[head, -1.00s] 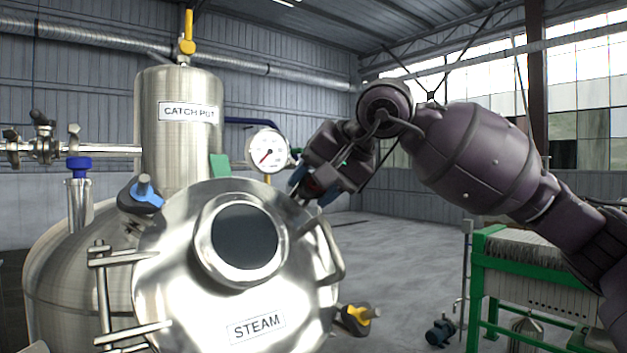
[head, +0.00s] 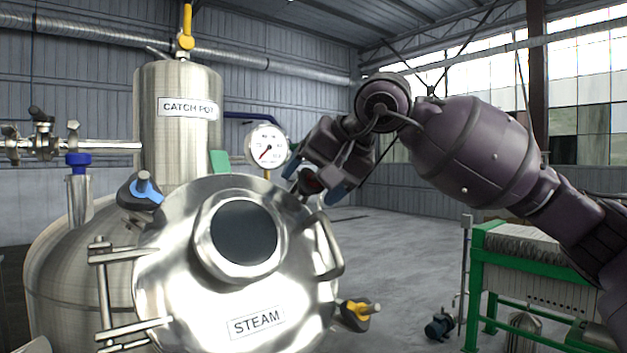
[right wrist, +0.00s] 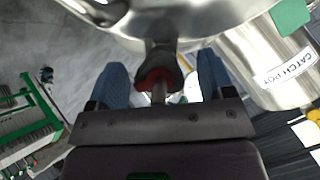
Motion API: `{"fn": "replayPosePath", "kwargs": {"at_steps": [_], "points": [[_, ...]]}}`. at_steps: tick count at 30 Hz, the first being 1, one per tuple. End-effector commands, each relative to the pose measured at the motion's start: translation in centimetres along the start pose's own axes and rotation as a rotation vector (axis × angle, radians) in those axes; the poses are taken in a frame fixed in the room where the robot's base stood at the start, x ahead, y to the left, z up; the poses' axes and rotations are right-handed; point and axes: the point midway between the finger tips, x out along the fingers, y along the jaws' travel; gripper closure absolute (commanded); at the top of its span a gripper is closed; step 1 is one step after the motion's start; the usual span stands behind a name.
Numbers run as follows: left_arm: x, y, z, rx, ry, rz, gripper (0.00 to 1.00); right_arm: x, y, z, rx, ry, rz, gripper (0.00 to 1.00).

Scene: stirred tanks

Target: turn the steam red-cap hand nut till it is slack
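The steam lid (head: 165,250) is a round shiny metal cover with a dark sight glass and a STEAM label (head: 257,323). The red-cap hand nut (right wrist: 154,79) is on a metal stem at the lid's rim. In the head view the nut (head: 311,182) is at the lid's upper right, partly hidden by my right gripper. My right gripper (head: 317,184) is open, its two blue fingers on either side of the nut. In the right wrist view gaps show between the nut and both fingers (right wrist: 162,80). My left gripper is not in view.
A blue-marked hand nut (head: 146,193) and a yellow one (head: 357,310) also stand on the lid's rim. A pressure gauge (head: 267,146) and the catch pot (head: 180,140) stand behind. A green-framed machine (head: 510,285) is at the right.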

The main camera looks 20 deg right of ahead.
Motion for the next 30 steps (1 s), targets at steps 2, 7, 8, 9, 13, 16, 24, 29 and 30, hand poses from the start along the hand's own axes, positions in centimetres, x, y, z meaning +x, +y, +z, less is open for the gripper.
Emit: {"fn": "replayPosePath", "kwargs": {"at_steps": [2,7,8,9,13,16,24,29,30], "points": [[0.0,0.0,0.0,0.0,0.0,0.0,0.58,0.0,0.0,0.0,0.0,0.0,0.0,0.25],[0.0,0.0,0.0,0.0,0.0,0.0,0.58,-0.1,0.0,0.0,0.001,0.001,0.0,0.25],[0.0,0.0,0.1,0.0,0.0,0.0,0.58,-0.3,0.0,0.0,0.001,0.001,0.0,0.25],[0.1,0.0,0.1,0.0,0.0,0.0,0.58,-0.5,0.0,0.0,0.001,0.002,0.0,0.25],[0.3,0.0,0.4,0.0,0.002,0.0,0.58,-2.1,0.0,0.0,0.0,0.003,-0.001,0.25],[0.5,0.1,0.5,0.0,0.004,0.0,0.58,-3.9,0.1,0.0,0.0,0.004,-0.001,0.25],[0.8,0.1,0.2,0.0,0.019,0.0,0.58,-8.6,0.0,0.0,0.0,0.002,-0.001,0.25],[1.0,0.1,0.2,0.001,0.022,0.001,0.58,-10.2,0.0,0.0,0.001,0.0,0.0,0.25],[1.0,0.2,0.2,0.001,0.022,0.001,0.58,-10.4,0.0,0.0,0.001,0.0,0.0,0.25]]}}
